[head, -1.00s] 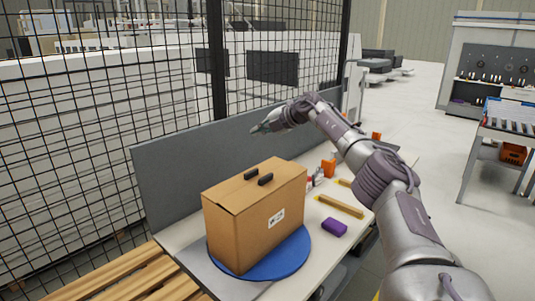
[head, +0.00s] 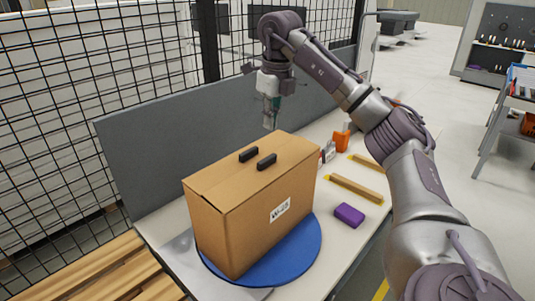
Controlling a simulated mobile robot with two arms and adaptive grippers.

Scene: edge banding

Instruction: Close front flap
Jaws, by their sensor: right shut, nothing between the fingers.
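A tall brown cardboard box (head: 255,215) stands upright on a blue round turntable (head: 303,252) on the workbench. Its top flaps (head: 225,176) lie flat, with a seam along the top and two small black blocks (head: 258,158) on them. A white label is on its side. My right gripper (head: 269,125) points down just behind and above the far edge of the box top; it is shut and empty. I cannot tell whether it touches the box. My left gripper is not in view.
On the bench (head: 335,218) right of the box are a purple block (head: 349,215), a brown strip (head: 356,188) and an orange bottle (head: 341,138). A grey panel (head: 150,165) and a black mesh fence stand behind. Wooden slats (head: 120,270) lie at lower left.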

